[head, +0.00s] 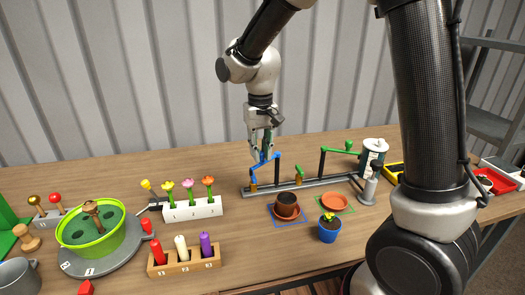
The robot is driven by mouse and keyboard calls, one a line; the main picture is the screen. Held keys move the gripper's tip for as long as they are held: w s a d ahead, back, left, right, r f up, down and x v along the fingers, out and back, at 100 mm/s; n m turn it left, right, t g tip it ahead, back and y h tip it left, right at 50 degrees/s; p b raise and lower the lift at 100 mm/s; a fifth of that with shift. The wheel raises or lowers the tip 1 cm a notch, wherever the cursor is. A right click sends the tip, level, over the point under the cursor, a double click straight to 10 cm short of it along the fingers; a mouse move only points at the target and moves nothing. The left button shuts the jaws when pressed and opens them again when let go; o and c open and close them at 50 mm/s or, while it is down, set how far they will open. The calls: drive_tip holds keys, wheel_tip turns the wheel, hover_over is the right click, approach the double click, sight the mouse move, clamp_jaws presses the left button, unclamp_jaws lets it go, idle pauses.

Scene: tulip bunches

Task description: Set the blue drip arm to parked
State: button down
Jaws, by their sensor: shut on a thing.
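The blue drip arm (266,161) rises from a dark post on the long grey rail (315,185) at the middle of the table. My gripper (262,153) points down from above and is shut on the blue drip arm near its left end. The fingertips partly hide that end. A green drip arm (338,150) stands on another dark post farther right. Any parked marking is too small to make out.
A white tulip block (192,209) is left. The table behind the rail is mostly clear.

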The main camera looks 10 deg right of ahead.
idle(0.4)
drive_tip(key=c, duration=1.3)
unclamp_jaws()
drive_tip(key=shift+r, duration=0.15)
wheel_tip(320, 180, up, 12)
